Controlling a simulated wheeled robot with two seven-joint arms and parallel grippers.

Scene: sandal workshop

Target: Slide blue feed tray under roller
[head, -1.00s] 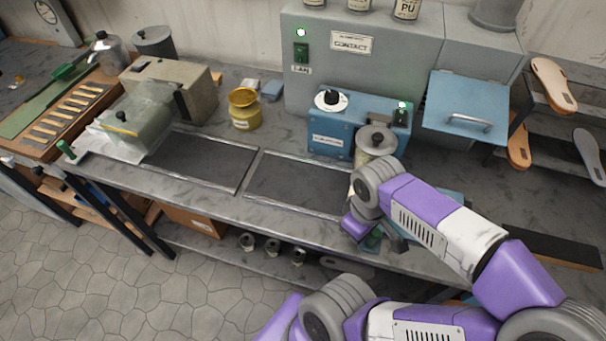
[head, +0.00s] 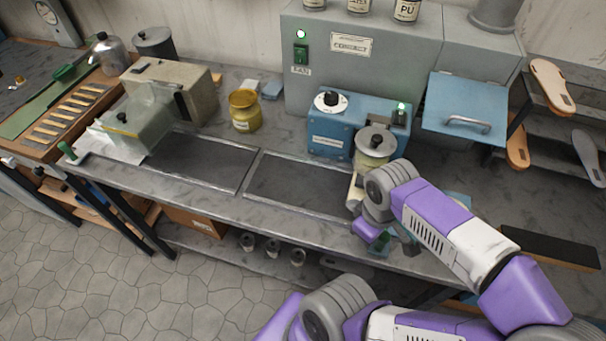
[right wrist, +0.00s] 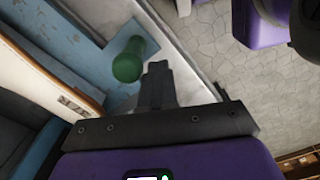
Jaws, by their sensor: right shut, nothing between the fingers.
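The blue feed tray (head: 458,201) lies at the bench's right front, mostly hidden behind my right arm. Its blue surface (right wrist: 68,22) and a green knob-like handle (right wrist: 130,60) show in the right wrist view. The handle also shows at the bench's front edge in the head view (head: 378,246). My right gripper (right wrist: 158,70) is shut and empty, its fingertips close beside the handle; contact cannot be told. A pale roller (head: 354,190) shows partly left of my right wrist, in front of the blue machine (head: 335,130). My left gripper is out of view.
Dark inset panels (head: 300,180) left of the roller are clear. A yellow jar (head: 244,110) stands behind them. A dark strip (head: 545,247) lies at right. A sandal-like edge (right wrist: 50,80) shows in the right wrist view.

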